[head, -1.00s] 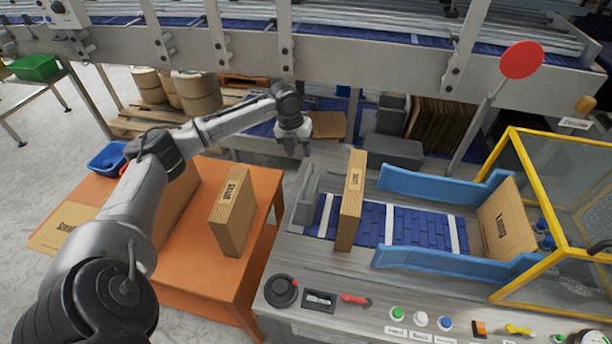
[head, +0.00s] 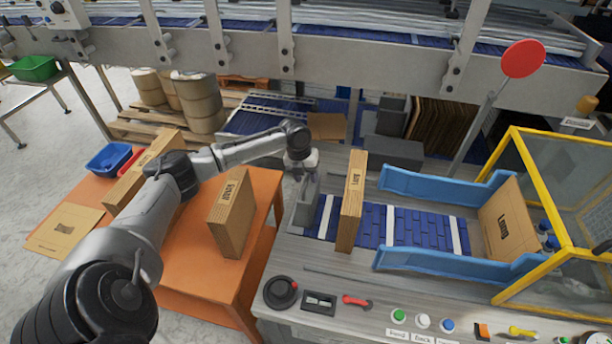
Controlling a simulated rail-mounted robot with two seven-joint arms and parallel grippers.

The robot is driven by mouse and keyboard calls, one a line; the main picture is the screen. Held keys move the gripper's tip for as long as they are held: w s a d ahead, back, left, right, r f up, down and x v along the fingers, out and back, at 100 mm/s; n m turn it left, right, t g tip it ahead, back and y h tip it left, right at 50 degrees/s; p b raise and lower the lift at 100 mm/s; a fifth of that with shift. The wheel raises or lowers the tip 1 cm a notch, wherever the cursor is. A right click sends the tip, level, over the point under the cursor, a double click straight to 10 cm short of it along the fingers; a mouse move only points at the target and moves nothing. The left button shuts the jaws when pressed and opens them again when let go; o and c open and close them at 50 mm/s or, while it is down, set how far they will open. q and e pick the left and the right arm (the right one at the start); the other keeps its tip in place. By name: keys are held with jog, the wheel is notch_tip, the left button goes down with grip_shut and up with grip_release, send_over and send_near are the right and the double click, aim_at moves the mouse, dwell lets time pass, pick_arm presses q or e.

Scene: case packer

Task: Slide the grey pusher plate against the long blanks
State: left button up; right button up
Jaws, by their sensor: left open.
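The grey pusher plate (head: 305,203) stands upright at the left end of the blue belt. The long blanks (head: 351,205) stand on edge as a tan stack across the belt, to the right of the plate, with a gap of bare belt between them. My left gripper (head: 300,176) is open, pointing down at the top of the pusher plate. Its fingertips are small and partly merge with the plate, so I cannot tell whether they touch it. My right gripper is not in view.
Blue guide rails (head: 445,187) flank the belt to the right. A brown board marked Long (head: 507,230) stands at the far right end by the yellow frame (head: 545,190). Another tan stack (head: 232,215) stands on the orange table (head: 185,270). Buttons line the front edge.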

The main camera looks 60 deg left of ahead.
pick_arm(q)
jog(key=shift+c, duration=0.3)
grip_shut()
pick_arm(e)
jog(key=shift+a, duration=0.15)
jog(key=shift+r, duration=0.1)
